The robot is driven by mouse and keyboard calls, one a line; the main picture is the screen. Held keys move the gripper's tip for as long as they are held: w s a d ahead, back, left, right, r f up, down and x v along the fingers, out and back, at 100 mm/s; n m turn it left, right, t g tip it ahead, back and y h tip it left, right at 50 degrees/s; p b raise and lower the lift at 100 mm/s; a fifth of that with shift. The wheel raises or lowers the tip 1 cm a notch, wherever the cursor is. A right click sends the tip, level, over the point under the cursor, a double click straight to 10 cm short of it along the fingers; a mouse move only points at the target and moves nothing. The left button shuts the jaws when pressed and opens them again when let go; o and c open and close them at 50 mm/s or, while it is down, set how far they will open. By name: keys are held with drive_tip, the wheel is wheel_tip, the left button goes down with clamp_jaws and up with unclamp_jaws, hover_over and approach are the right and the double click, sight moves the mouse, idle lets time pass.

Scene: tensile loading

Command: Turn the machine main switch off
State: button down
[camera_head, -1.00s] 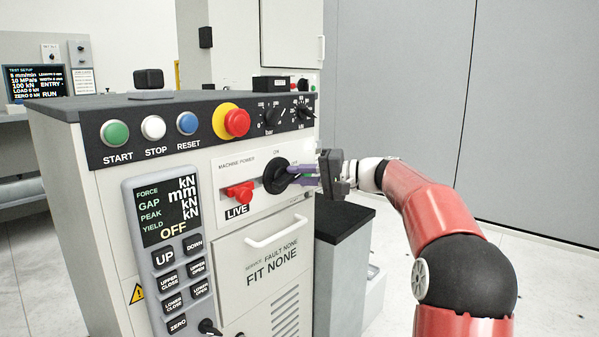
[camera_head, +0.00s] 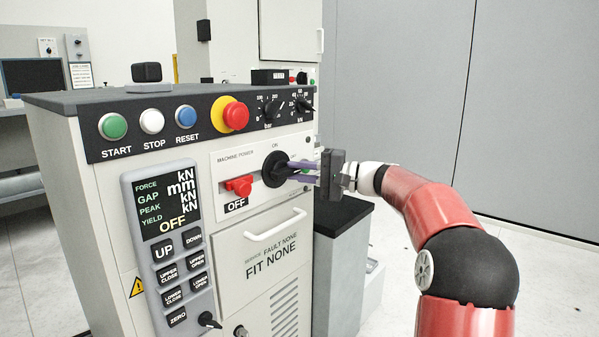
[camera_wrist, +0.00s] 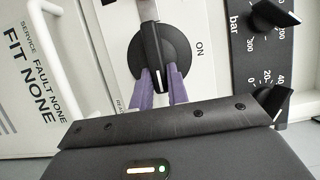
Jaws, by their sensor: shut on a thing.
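The main switch is a black round rotary knob (camera_head: 275,169) on the white "MACHINE POWER" panel (camera_head: 232,160) of the machine's front. My gripper (camera_head: 292,169) comes from the right, with purple fingers shut on the knob's handle. In the wrist view, the two purple fingers (camera_wrist: 158,92) sit on either side of the lower end of the knob's black grip bar (camera_wrist: 153,55). A small label (camera_head: 236,205) below the red part (camera_head: 239,186) left of the knob reads "OFF". The fingertips' exact contact is partly hidden in the head view.
Above are start, stop and reset buttons and a red emergency button (camera_head: 235,116), with two dials (camera_head: 270,109) to the right. A drawer handle (camera_head: 275,226) sticks out below the knob. A dark-topped grey box (camera_head: 340,216) stands beneath my wrist. The monitor (camera_head: 32,76) at back left is dark.

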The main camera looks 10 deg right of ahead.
drive_tip(key=c, duration=1.4)
unclamp_jaws()
drive_tip(key=shift+o, duration=0.2)
drive_tip(key=v, duration=0.8)
drive_tip(key=shift+w+a+f, duration=0.1)
drive_tip(key=shift+a, duration=0.05)
drive_tip(key=s+a+f+n+g+h+p, duration=0.2)
drive_tip(key=s+a+f+g+h, duration=0.3)
drive_tip(key=s+a, duration=0.75)
drive_tip(key=s+d+f+n+h+p, duration=0.1)
drive_tip(key=s+f+h, duration=0.2)
drive_tip(key=s, duration=0.4)
drive_tip(key=s+d+f+n+h+p, duration=0.1)
drive_tip(key=s+f+n+h, duration=0.1)
drive_tip(key=s, duration=0.6)
drive_tip(key=s+d+f+n+t+h+p, duration=0.1)
drive_tip(key=s+f+h, duration=0.4)
drive_tip(key=s, duration=0.2)
drive_tip(key=shift+s+d+f, duration=0.2)
drive_tip(key=shift+s+d, duration=0.1)
